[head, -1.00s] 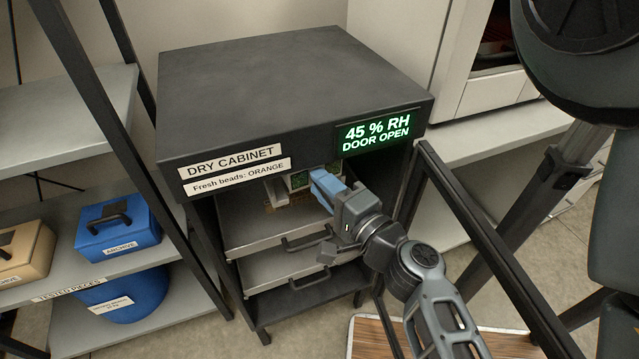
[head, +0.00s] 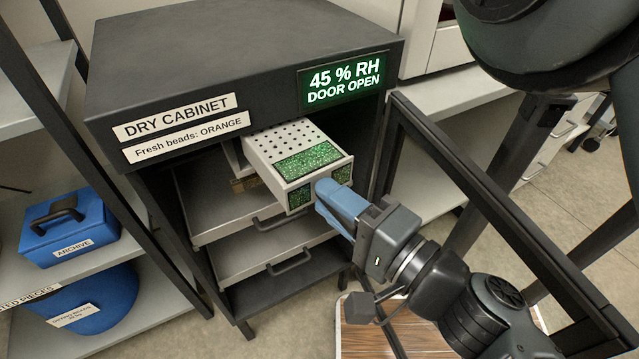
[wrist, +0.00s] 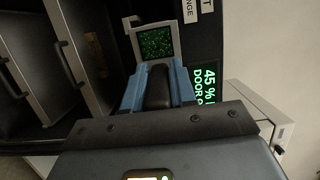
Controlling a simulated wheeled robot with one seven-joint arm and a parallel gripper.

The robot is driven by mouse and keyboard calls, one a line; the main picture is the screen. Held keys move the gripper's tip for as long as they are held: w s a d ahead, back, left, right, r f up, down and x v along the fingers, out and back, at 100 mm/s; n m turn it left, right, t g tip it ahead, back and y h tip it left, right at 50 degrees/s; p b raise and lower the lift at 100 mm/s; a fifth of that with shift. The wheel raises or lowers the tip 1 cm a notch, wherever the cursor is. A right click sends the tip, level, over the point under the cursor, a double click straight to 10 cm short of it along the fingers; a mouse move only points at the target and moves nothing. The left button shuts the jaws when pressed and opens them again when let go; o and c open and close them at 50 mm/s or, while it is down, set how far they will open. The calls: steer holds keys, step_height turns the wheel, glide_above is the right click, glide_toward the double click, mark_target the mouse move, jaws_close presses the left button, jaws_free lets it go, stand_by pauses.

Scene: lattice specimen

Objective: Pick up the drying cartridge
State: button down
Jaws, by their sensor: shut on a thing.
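The drying cartridge (head: 296,163) is a pale box with a perforated top and windows of green beads. It sticks well out of the upper part of the open dry cabinet (head: 240,60), above the upper drawer. My gripper (head: 333,196) is shut on the front of the cartridge with its blue fingers. In the wrist view the fingers (wrist: 158,88) reach the cartridge's green-windowed face (wrist: 155,42). A dark handle-like piece lies between them. The fingers hide part of the cartridge's front, and the cabinet hides its rear end.
The cabinet display (head: 345,82) reads 45 % RH, DOOR OPEN. The open door frame (head: 480,190) stands right of my gripper. Pulled-out drawers (head: 240,205) lie below the cartridge. A shelf with a blue archive box (head: 70,228) is at left.

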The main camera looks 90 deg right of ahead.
steer(key=s+a+p, duration=0.7)
steer(key=s+a, duration=0.1)
steer(key=a, duration=0.6)
steer(key=shift+s, duration=0.1)
steer(key=c, duration=1.4)
jaws_free()
steer(key=shift+c, duration=0.2)
jaws_close()
